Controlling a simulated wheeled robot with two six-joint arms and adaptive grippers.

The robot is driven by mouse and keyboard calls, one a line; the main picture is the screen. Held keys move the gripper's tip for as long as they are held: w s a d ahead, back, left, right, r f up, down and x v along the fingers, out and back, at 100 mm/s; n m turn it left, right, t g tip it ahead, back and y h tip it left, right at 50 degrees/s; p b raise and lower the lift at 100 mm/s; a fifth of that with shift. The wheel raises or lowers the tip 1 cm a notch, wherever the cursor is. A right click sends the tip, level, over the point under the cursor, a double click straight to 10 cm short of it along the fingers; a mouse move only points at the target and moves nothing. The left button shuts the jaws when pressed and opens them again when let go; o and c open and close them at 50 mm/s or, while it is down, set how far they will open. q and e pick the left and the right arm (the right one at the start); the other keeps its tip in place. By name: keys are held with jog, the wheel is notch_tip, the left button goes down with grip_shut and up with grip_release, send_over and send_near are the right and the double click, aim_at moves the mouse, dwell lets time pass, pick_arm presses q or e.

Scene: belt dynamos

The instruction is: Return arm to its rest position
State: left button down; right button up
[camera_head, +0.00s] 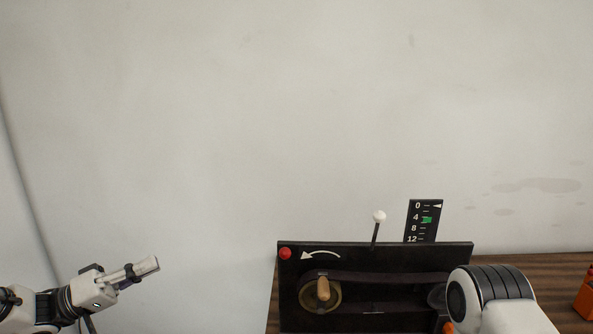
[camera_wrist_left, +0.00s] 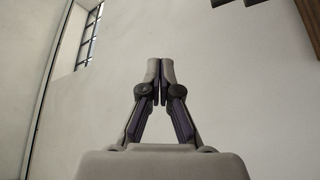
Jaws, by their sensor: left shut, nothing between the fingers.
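My left gripper (camera_head: 148,266) is at the lower left in the head view, in the air and well to the left of the dynamo panel. In the left wrist view the left gripper (camera_wrist_left: 160,72) has its fingertips together, with nothing between them, against a bare wall. My other arm shows as a white and black link (camera_head: 495,290) at the lower right in front of the panel's right end; its gripper is not visible. The black dynamo panel (camera_head: 400,258) has a wheel with a wooden crank handle (camera_head: 323,289), a dark belt, a red knob (camera_head: 285,254) and a curved white arrow.
A white-tipped rod (camera_head: 379,217) and a scale board (camera_head: 422,221) with a green mark near 4 rise behind the panel. The panel stands on a wooden table (camera_head: 545,267). An orange object (camera_head: 586,300) is at the right edge. The space between the left gripper and the panel is clear.

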pick_arm(q)
jog(key=s+d+f+n+y+b, duration=0.1)
jog(key=s+d+f+n+y, duration=0.2)
jog(key=f, duration=0.8)
jog(key=s+d+f+n+y+b, duration=0.1)
jog(key=s+d+f+n+y, duration=0.1)
jog(key=d+f, duration=0.6)
jog(key=s+d+f+n+y+b, duration=0.1)
jog(key=s+d+f+n+y, duration=0.15)
jog(key=f, duration=1.05)
jog(key=s+a+f+m+g+y, duration=0.15)
jog(key=s+f+g+y, duration=0.35)
jog(key=s+f, duration=0.55)
jog(key=s+a+f+m+g+y, duration=0.2)
jog(key=s+a+m+g+y, duration=0.2)
jog(key=s, duration=0.9)
jog(key=a+y, duration=0.3)
jog(key=a, duration=0.2)
jog(key=shift+m, duration=0.3)
pick_arm(e)
notch_tip(320, 180, down, 4)
jog(key=shift+r, duration=0.25)
